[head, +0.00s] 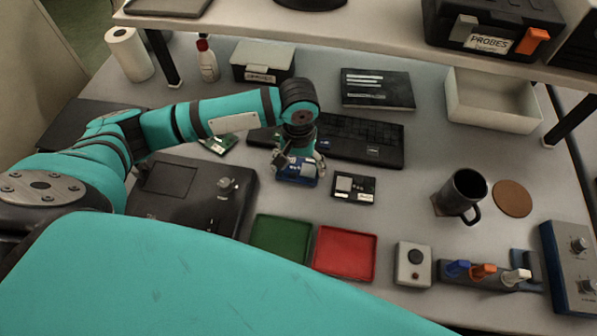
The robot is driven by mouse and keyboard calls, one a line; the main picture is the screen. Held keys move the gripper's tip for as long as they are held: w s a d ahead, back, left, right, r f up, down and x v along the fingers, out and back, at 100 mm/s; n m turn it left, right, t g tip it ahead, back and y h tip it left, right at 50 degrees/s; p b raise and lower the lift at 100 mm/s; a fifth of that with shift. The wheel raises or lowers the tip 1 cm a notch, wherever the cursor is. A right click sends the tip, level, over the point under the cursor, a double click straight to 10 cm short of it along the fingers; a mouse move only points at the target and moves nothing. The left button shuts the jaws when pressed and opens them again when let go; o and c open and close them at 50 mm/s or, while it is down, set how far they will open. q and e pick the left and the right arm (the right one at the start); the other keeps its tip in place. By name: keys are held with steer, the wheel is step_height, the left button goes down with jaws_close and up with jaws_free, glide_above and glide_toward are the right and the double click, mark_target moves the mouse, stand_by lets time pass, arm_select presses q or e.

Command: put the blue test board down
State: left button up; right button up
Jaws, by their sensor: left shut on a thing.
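My left gripper (299,167) reaches in from the left and points down over the middle of the bench. It is shut on the blue test board (297,180), whose blue edge shows between and below the fingers. The board is in front of the black keyboard, just left of a small black board with pale parts (353,188). I cannot tell whether the blue board touches the bench. My right gripper is not in view.
A green tray (281,221) and a red tray (345,230) lie in front. The black keyboard (361,152) is behind the gripper. A dark device (183,234) stands left, a mug (462,194) right. A green board (219,144) lies under my arm. Bare bench shows right of the black board.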

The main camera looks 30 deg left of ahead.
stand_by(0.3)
arm_select(q)
steer(key=o, duration=1)
steer(key=shift+f, duration=0.15)
steer(key=shift+c, duration=0.2)
